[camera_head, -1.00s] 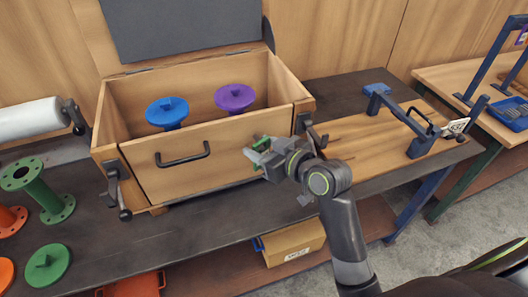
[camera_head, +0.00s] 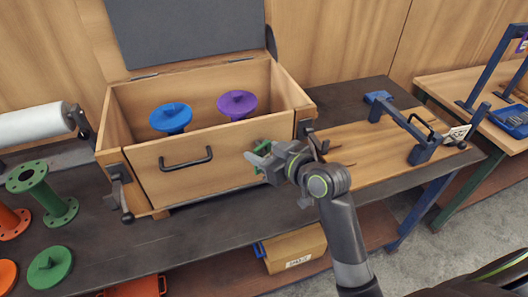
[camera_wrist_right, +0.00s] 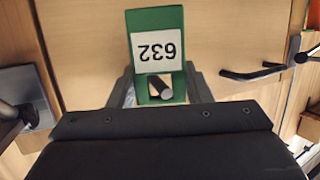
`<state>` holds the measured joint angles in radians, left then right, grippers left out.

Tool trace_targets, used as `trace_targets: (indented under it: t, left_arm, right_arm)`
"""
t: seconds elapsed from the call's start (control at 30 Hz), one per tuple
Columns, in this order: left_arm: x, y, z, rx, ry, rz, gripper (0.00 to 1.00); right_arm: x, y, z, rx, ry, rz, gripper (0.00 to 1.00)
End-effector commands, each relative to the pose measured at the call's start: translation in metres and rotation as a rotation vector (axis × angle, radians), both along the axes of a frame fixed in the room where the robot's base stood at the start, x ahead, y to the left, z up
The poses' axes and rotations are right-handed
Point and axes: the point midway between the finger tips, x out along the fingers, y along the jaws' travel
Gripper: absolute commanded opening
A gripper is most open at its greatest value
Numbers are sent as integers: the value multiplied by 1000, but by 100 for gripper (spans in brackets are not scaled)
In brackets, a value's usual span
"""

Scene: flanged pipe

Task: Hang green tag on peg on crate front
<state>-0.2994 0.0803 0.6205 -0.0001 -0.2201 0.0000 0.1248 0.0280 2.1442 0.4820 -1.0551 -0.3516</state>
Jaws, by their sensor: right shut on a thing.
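My right gripper (camera_head: 261,160) is at the right part of the wooden crate's front (camera_head: 225,167), shut on the green tag (camera_head: 263,145). In the right wrist view the tag (camera_wrist_right: 155,20) shows a white label reading 632, upside down, and lies between the two fingers (camera_wrist_right: 160,88). A dark peg (camera_wrist_right: 166,92) shows its round end in the tag's hole, and it appears to pass through. The depth of the tag along the peg cannot be told. In the head view the peg is hidden by the gripper. My left gripper is not in view.
The crate's dark handle (camera_head: 186,163) is left of my gripper, and a latch (camera_head: 317,140) is at its right corner. The lid is open, with blue (camera_head: 171,117) and purple (camera_head: 237,103) flanged parts inside. Green and orange flanges stand at left. A wooden board with a blue frame is at right.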

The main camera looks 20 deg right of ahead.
Motion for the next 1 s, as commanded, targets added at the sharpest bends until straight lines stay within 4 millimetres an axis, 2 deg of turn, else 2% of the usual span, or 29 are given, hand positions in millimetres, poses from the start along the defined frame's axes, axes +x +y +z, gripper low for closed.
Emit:
trace_targets:
  t: [0.03, 0.07, 0.2, 0.27, 1.0]
  left_arm:
    - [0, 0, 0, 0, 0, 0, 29]
    - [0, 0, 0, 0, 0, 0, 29]
    - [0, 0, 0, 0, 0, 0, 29]
    - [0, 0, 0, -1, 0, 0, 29]
    - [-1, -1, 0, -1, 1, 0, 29]
  right_arm:
    - [3, 0, 5, -1, -16, -3, 23]
    - [3, 0, 5, -1, -16, -3, 46]
    - [3, 0, 5, -1, -16, -3, 64]
    - [3, 0, 5, -2, -17, -2, 70]
    - [3, -1, 5, -6, -17, -5, 70]
